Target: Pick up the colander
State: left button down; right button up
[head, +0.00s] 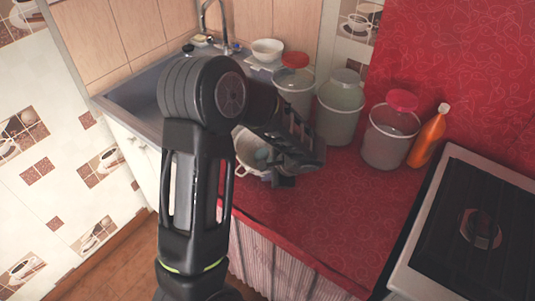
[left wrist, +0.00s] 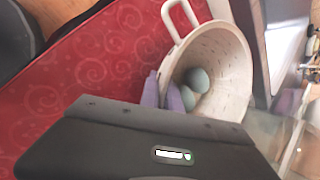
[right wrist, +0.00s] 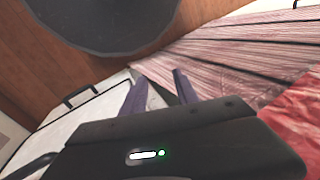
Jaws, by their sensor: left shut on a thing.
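The white colander (head: 244,157) stands on the red counter beside the sink, partly hidden behind my left arm in the head view. In the left wrist view the colander (left wrist: 232,62) shows its perforated wall and a loop handle, with a few grey-green round things (left wrist: 194,86) inside. My left gripper (head: 282,178) is at the near right side of the colander. Its fingers (left wrist: 163,92) are shut on the colander's rim, one on each side of the wall. My right gripper (right wrist: 158,88) shows only in its own wrist view, fingers apart and empty.
Several large jars with lids, including a red-lidded jar (head: 391,130), line the back of the counter. An orange bottle (head: 428,136) stands beside the stove (head: 425,240). A sink (head: 140,95) and white bowl (head: 267,50) are behind. The counter's front (head: 300,225) is clear.

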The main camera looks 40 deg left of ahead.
pick_arm(q)
jog(key=shift+r, duration=0.1)
dwell(0.6)
notch_tip(320, 180, up, 10)
jog(key=shift+f, duration=0.1)
dwell(0.8)
